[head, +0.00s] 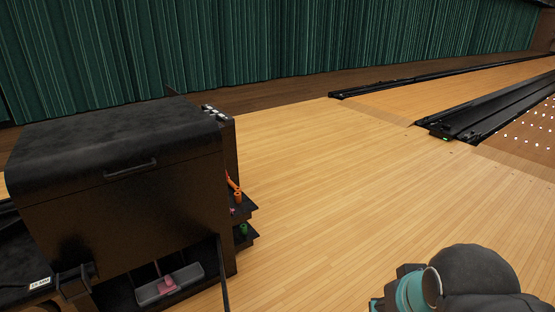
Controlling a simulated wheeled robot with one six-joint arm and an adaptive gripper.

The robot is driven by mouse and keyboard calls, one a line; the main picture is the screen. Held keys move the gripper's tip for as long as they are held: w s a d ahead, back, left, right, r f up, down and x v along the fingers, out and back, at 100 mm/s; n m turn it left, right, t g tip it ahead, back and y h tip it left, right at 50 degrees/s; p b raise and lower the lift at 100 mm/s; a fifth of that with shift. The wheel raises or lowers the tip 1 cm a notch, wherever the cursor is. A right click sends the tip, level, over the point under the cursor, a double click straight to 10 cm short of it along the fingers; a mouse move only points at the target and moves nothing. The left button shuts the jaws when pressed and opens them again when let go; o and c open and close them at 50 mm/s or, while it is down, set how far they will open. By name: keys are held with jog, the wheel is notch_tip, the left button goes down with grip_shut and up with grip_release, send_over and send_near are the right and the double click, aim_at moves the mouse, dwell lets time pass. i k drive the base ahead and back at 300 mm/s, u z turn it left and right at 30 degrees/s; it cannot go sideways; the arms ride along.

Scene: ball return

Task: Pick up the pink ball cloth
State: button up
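Two pink things show, and I cannot tell for sure which one is the cloth. One pink thing (168,285) lies in a grey tray (150,292) low in the opening of the dark ball return cabinet (120,195); a thin pinkish upright part shows just above it. A much smaller pink thing (232,211) sits on the side shelves at the cabinet's right, too small to make out. Part of my arm, dark grey with a teal ring, shows at the bottom right, well apart from the cabinet. My gripper's fingers are not in view.
The side shelves also hold an orange bottle-like thing (237,192) and a green thing (244,229). Wooden floor (330,190) right of the cabinet is clear. Black lane gutters (490,112) lie at the far right. A green curtain (250,40) closes the back.

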aim_at(169, 286)
jog(key=u, duration=1.9)
jog(key=k, duration=1.55)
jog(key=u, duration=0.65)
jog(key=i, duration=2.1)
jog(key=z, duration=0.8)
